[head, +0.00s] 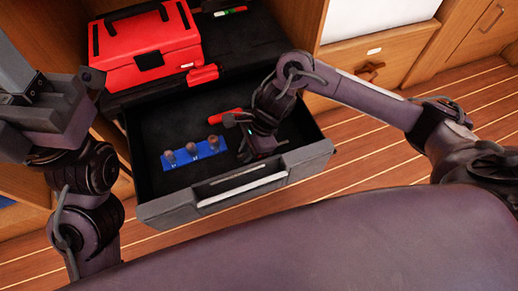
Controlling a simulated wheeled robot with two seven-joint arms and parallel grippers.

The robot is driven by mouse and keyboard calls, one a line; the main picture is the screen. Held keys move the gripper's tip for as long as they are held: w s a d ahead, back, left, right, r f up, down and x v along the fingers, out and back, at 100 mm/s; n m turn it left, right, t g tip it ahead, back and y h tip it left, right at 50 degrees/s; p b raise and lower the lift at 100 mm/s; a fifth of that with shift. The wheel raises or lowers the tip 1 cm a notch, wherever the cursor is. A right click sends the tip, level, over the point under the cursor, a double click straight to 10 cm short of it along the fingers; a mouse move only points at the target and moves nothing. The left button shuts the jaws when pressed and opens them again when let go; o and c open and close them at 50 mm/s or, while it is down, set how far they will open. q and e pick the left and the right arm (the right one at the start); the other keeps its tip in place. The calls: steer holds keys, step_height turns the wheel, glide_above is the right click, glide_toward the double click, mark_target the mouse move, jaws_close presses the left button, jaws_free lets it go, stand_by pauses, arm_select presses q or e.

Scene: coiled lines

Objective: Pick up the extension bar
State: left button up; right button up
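I cannot make out the extension bar for certain; it may be hidden by my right gripper or arm. My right gripper (245,155) reaches down into the open drawer (240,196), in its right half. Its fingertips are dark against the dark drawer floor, so I cannot tell if they are open or hold anything. A red object (226,118) lies in the drawer just behind the gripper, partly covered by it. A blue rail (183,160) with several round sockets lies left of the gripper, apart from it. My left gripper (38,88) is raised at the left, away from the drawer.
A red toolbox (145,50) stands on the black top (240,47) behind the drawer. A small green-and-red item (230,11) lies near it. Wooden cabinets (385,62) stand to the right. The plank floor (360,140) right of the drawer is clear.

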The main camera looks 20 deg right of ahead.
jaws_close()
steer(key=shift+r, duration=0.1)
